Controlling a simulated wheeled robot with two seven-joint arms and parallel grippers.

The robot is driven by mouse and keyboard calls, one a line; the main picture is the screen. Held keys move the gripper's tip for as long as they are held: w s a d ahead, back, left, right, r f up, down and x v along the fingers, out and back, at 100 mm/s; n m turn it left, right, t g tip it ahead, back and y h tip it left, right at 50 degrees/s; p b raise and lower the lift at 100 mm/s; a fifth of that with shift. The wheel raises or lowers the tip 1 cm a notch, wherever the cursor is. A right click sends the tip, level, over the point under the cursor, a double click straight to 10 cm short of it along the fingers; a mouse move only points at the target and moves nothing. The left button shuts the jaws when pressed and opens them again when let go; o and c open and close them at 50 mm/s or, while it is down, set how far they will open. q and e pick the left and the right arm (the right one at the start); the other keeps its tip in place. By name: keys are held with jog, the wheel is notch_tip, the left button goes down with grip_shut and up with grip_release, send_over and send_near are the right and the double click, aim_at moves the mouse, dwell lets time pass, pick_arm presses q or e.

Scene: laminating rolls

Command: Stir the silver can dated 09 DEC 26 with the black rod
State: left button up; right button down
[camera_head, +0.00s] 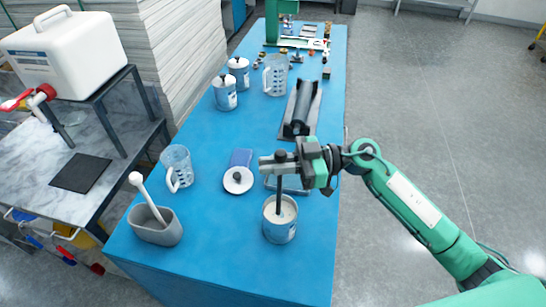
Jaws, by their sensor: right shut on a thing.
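An open silver can (280,232) with pale contents stands on the blue table near its front right. Its label is too small to read. My right gripper (283,161) is above the can, shut on a black rod (279,186). The rod hangs about upright, and its lower end is inside the can's mouth; how deep it reaches is hidden. A round lid with a black knob (238,182) lies on the table behind and left of the can. Two lidded silver cans (225,93) (239,72) stand farther back. My left gripper is out of view.
A grey holder (155,229) with a white-handled tool and a clear measuring jug (177,168) stand at the left. Another jug (275,76) stands farther back. A dark roller tray (300,108) lies behind my right gripper. The front middle of the blue table (215,250) is clear.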

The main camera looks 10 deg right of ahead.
jog(key=shift+f+b, duration=0.55)
jog(key=shift+f, duration=1.5)
